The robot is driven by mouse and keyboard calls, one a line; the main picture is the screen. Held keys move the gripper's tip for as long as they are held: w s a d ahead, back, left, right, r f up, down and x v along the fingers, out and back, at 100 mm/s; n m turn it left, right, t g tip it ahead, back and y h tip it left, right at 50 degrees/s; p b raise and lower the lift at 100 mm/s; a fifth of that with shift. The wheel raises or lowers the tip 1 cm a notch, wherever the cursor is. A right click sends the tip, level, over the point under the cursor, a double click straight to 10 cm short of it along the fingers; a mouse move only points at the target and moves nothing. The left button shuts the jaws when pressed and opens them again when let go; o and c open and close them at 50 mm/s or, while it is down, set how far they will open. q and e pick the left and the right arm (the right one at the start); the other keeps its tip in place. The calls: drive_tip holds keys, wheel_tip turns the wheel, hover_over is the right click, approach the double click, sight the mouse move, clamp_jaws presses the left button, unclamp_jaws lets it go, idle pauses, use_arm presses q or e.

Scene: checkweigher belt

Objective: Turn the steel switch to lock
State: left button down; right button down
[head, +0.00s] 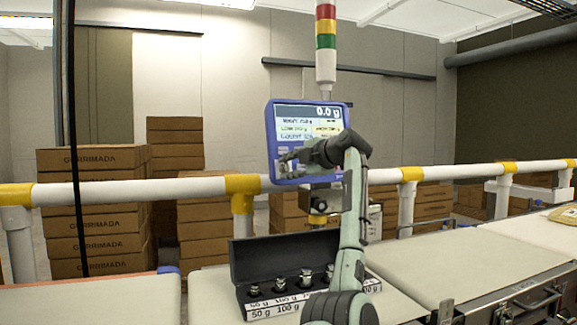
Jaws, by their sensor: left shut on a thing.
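The steel switch is too small and too covered by my fingers to make out; it seems to be at the lower left of the blue display panel (271,125). My left gripper (289,163) reaches across the panel's lower part from the right. Its fingertips are at the panel's lower left, shut on what appears to be the switch. Which way the switch points cannot be told. The panel's screen is lit and reads 0.0 g. My right gripper is not in view.
A black weight case (243,262) with several steel weights stands open below the panel. White conveyor belts (470,262) run left and right. A white and yellow guard rail (120,192) crosses behind, with stacked cartons (92,222) beyond. A signal tower (326,60) rises above the panel.

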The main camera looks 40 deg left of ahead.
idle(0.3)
use_arm(q)
drive_tip(key=c, duration=1.2)
unclamp_jaws()
drive_tip(key=v, duration=1.2)
drive_tip(key=shift+r, duration=0.1)
